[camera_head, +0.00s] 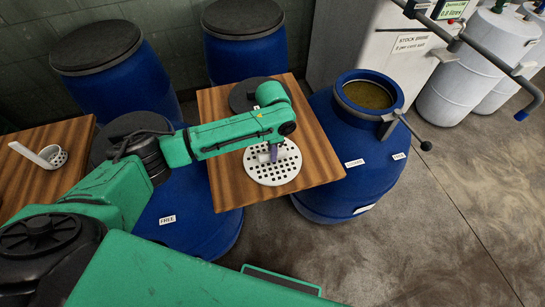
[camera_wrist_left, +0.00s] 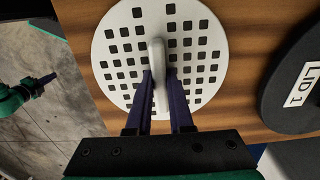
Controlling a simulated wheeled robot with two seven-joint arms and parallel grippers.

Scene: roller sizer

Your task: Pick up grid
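The grid (camera_head: 286,172) is a white round plate with square holes and an upright handle. It lies on a wooden board on top of a blue barrel. In the left wrist view, the grid (camera_wrist_left: 112,70) and its handle (camera_wrist_left: 158,62) show from above. My left gripper (camera_head: 271,154) points down over the grid. Its purple fingers (camera_wrist_left: 160,82) stand apart on either side of the handle, close to it. Firm contact is not visible. My right gripper (camera_wrist_left: 48,80) shows small at the left edge of the left wrist view; its fingers are too small to read.
A dark round lid (camera_wrist_left: 292,85) marked "LID 1" lies on the board (camera_head: 225,150) beside the grid. An open blue vessel (camera_head: 345,150) with brownish contents stands right of it. A white ladle (camera_head: 48,156) lies on another board (camera_head: 40,185) at left. More blue barrels (camera_head: 125,85) stand behind.

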